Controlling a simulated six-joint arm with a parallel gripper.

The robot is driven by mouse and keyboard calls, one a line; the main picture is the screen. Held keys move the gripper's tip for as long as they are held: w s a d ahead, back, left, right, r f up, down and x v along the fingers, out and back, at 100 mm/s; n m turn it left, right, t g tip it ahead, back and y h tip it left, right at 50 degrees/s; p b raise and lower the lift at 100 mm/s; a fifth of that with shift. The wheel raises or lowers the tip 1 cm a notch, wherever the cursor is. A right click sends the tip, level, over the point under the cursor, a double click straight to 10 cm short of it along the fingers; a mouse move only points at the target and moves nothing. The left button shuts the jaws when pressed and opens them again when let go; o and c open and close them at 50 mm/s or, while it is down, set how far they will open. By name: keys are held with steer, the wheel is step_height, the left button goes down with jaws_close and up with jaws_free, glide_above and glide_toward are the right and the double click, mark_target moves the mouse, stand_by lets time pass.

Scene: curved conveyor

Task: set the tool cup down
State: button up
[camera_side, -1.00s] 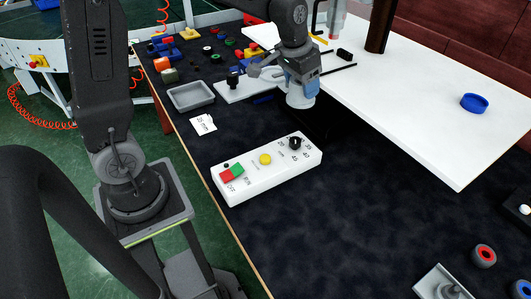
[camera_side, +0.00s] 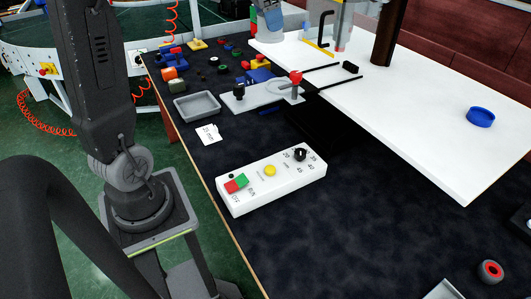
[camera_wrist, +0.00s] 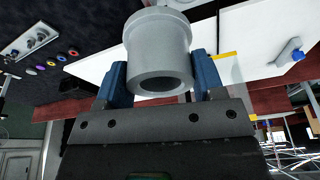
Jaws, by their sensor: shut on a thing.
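The tool cup is a light grey hollow cylinder, seen large in the wrist view (camera_wrist: 160,45) with its dark opening turned toward the camera. My gripper (camera_wrist: 162,74) has its two blue fingers shut on it, one on each side. In the side view my gripper (camera_side: 268,18) is at the top edge, mostly cut off by the frame. The cup (camera_side: 269,36) shows there as a pale shape below the blue fingers, over the far left part of the white board (camera_side: 425,110). I cannot tell whether its base touches the board.
Hanging tools (camera_side: 343,28) and a dark post (camera_side: 388,35) stand right of the gripper. A white fixture with a red-topped lever (camera_side: 295,76) lies nearer. The board's middle is clear.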

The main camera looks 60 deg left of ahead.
steer(key=s+a+m+h, duration=0.1)
steer(key=s+a+m, duration=0.1)
steer(key=s+a, duration=0.55)
steer(key=s+a+m, duration=0.2)
steer(key=s+a, duration=0.3)
steer(key=a, duration=0.6)
step_height(320, 180, down, 30)
steer(key=shift+g, duration=0.3)
steer(key=w+d+f, duration=0.1)
steer(key=w+f, duration=0.1)
steer(key=w, duration=0.1)
steer(key=w+d+f, duration=0.2)
steer(key=w+f, duration=0.1)
steer(key=w, duration=0.1)
steer(key=w+d+f, duration=0.2)
steer(key=w, duration=0.1)
steer(key=shift+w+f, duration=0.15)
steer(key=shift+w, duration=0.1)
steer(key=shift+f, duration=2)
steer(key=o, duration=1.1)
steer(key=shift+f, duration=0.1)
steer(key=shift+o, duration=0.2)
